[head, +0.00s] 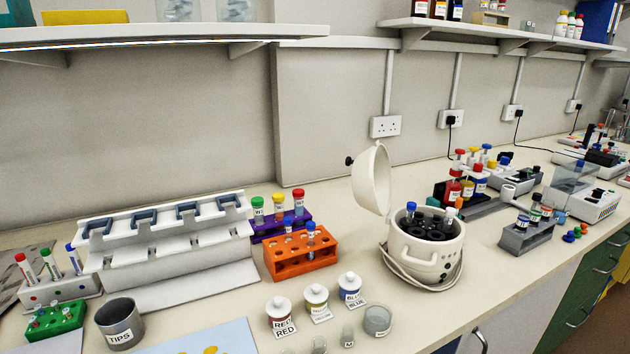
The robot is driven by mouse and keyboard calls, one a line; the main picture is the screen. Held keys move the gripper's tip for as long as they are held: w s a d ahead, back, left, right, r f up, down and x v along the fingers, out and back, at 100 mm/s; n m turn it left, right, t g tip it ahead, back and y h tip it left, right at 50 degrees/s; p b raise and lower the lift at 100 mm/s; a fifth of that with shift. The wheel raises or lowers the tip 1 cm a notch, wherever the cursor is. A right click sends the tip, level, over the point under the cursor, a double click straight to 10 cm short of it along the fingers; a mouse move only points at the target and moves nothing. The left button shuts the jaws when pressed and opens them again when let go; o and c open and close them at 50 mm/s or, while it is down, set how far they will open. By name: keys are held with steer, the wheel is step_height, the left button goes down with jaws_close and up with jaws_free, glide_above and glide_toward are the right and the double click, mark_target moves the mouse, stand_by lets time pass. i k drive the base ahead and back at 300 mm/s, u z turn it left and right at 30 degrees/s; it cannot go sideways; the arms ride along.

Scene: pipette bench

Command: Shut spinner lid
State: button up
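The spinner (423,254) is a round cream tub on the bench, right of centre in the head view. Its lid (373,180) stands open, tilted up at the back left of the tub, with a dark knob on its outer side. Inside the dark rotor (429,226) are a blue-capped tube (410,211) and a white-capped tube (449,217). A pale cable loops around the spinner's foot. My gripper is not in this view.
An orange tube rack (301,256) stands left of the spinner. Labelled bottles, one a white-topped red bottle (281,315), stand in front of it. A grey tube rack (526,236) is to the right. A shelf (500,33) hangs above.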

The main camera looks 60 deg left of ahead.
mark_target(372, 186)
steer(key=u, duration=1.25)
steer(key=k, duration=0.6)
steer(key=z, duration=0.65)
steer(key=i, duration=1.05)
steer(key=u, duration=0.6)
